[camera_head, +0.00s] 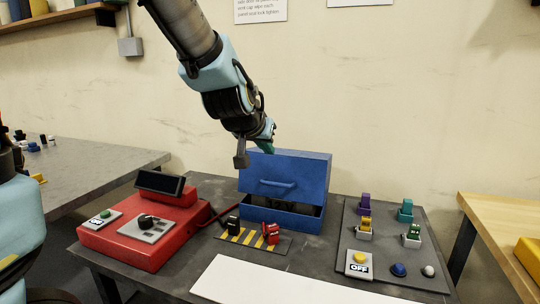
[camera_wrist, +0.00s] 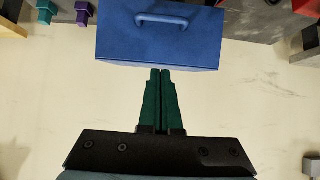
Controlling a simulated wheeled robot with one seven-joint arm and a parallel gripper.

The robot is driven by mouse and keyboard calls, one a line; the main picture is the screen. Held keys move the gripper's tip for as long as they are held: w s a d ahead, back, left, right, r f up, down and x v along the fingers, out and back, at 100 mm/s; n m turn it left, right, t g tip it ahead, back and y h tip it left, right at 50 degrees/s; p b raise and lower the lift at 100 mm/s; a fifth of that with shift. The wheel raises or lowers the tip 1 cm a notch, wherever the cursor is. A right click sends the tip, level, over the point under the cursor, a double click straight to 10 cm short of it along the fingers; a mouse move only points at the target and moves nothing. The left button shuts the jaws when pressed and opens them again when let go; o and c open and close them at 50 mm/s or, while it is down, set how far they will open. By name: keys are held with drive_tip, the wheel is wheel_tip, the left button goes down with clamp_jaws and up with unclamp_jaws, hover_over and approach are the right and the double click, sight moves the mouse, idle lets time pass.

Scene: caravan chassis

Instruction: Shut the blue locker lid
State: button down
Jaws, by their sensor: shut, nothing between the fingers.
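The blue locker (camera_head: 296,216) stands at the back of the dark table. Its lid (camera_head: 310,178) is raised, with its handle (camera_head: 271,185) facing front and a dark opening below it. In the wrist view the lid (camera_wrist: 150,40) fills the top middle, with its handle (camera_wrist: 162,22) near the upper edge. My gripper (camera_head: 269,148) is at the lid's top edge, towards its left. In the wrist view the green fingers of my gripper (camera_wrist: 160,72) are together, with tips right at the lid's near edge. I cannot tell whether they touch it.
A red console (camera_head: 135,235) with a dark screen stands left of the locker. A striped strip (camera_head: 253,238) with black and red parts lies in front. A grey board (camera_head: 395,255) with switches and buttons lies right. A white sheet (camera_head: 270,282) covers the front. The wall is close behind.

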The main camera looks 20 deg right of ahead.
drive_tip(key=b, duration=0.1)
approach(280, 165)
drive_tip(key=x, duration=0.5)
drive_tip(key=shift+d+f, duration=0.15)
drive_tip(key=f, duration=0.1)
drive_tip(key=s+a+f, duration=0.1)
drive_tip(key=f, duration=0.1)
drive_tip(key=shift+s+a, duration=0.1)
drive_tip(key=shift+s+a+f, duration=0.1)
drive_tip(key=shift+f, duration=0.1)
